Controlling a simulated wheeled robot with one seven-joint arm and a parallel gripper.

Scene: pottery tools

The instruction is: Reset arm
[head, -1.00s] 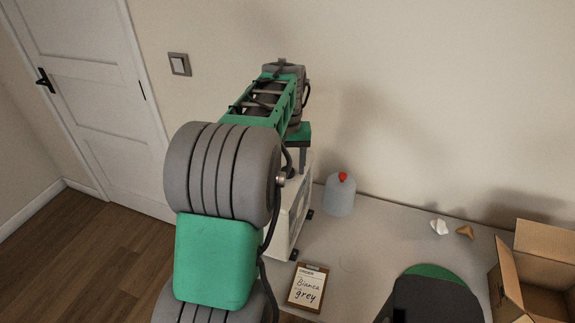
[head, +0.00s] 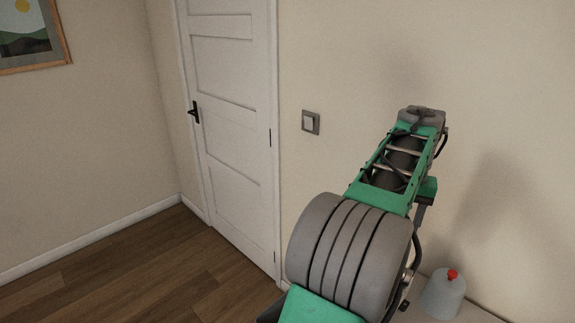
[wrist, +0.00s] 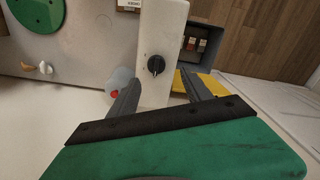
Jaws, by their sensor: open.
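My arm shows in the head view, raised and bent in front of the wall, with green and grey links. My gripper (wrist: 162,92) shows in the wrist view with its two dark fingers spread apart and nothing between them that it holds. A white box with a black knob (wrist: 156,66) shows beyond the fingers; I cannot tell how far it is from them. In the head view the gripper's fingers are not visible.
A grey bottle with a red cap (head: 443,295) stands on the table (head: 484,315) at the lower right. A white door (head: 230,120) and a light switch (head: 311,122) are behind. The wooden floor (head: 150,270) at left is clear. The wrist view shows a green disc (wrist: 36,12) and two small pieces (wrist: 36,68).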

